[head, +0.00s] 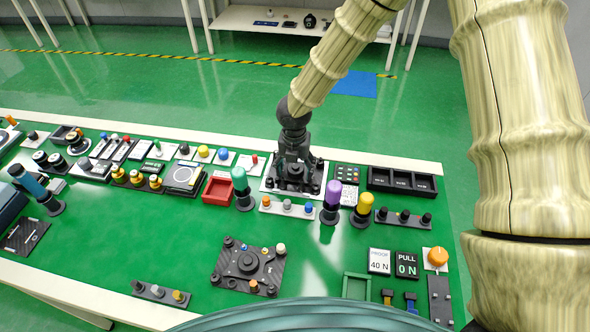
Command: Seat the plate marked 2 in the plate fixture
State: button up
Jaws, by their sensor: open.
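My gripper (294,170) points down at the back edge of the green bench, right over a dark fixture (270,185) with knobs at its corners on a pale base. My gripper hides most of this fixture's middle, and I cannot tell if they touch. I see no held plate between the fingers. A second dark, carbon-patterned plate (232,278) with corner posts and a round centre lies front and centre. I cannot read a 2 on any plate, and cannot tell which of these is the plate fixture.
A teal-topped post (240,182), a purple-topped post (332,196) and a yellow-topped post (364,205) stand close to the gripper. A red tray (217,190) is at left, a black compartment tray (402,181) at right. Green bench between the front plate and the signs (379,262) is clear.

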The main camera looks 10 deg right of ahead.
aim_at(295, 172)
notch_tip(295, 172, up, 11)
jog(key=shift+s+a, duration=0.15)
jog(key=shift+s, duration=0.2)
dwell(0.5)
